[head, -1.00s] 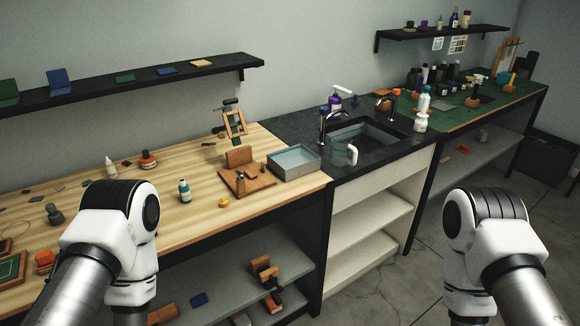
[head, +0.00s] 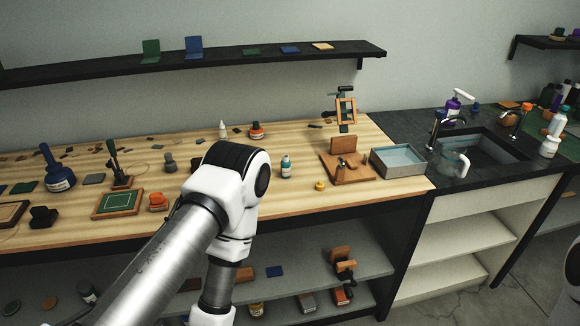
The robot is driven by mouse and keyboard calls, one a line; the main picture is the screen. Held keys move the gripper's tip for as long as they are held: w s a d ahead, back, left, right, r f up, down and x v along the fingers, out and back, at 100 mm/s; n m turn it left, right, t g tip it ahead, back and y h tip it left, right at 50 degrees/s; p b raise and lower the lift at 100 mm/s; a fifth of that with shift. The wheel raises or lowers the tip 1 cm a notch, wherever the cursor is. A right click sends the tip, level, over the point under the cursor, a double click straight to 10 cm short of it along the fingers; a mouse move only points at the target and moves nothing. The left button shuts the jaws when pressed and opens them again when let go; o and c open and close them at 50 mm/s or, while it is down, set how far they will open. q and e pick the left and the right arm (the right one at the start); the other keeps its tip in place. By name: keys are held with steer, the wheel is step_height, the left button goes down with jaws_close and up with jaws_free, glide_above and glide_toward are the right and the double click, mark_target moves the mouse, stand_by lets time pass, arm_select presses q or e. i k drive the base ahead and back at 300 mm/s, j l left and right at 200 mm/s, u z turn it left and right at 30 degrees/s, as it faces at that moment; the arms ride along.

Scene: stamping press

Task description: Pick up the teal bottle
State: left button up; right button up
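The teal bottle (head: 286,168) is small, with a pale cap and a light label. It stands upright on the light wooden workbench (head: 385,200), just right of my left arm's white joint in the head view. My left arm comes in from the lower left and bends down in front of the bench; its gripper is out of frame. Of my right arm only a white part shows at the right edge; its gripper is out of frame too.
An orange-capped jar (head: 256,131) and white bottle (head: 223,131) stand behind. A black shelf (head: 120,70) runs above. A sink (head: 485,150) is farther right.

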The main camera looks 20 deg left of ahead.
mark_target(285, 162)
steer(key=j+z, duration=0.25)
steer(key=j, duration=0.15)
steer(key=k+j+z, duration=0.1)
steer(key=j+z, duration=0.2)
steer(key=k+j+z, duration=0.1)
steer(key=j+z, duration=0.15)
steer(key=j, duration=0.2)
steer(key=k+j+z, duration=0.15)
steer(key=j+z, duration=0.15)
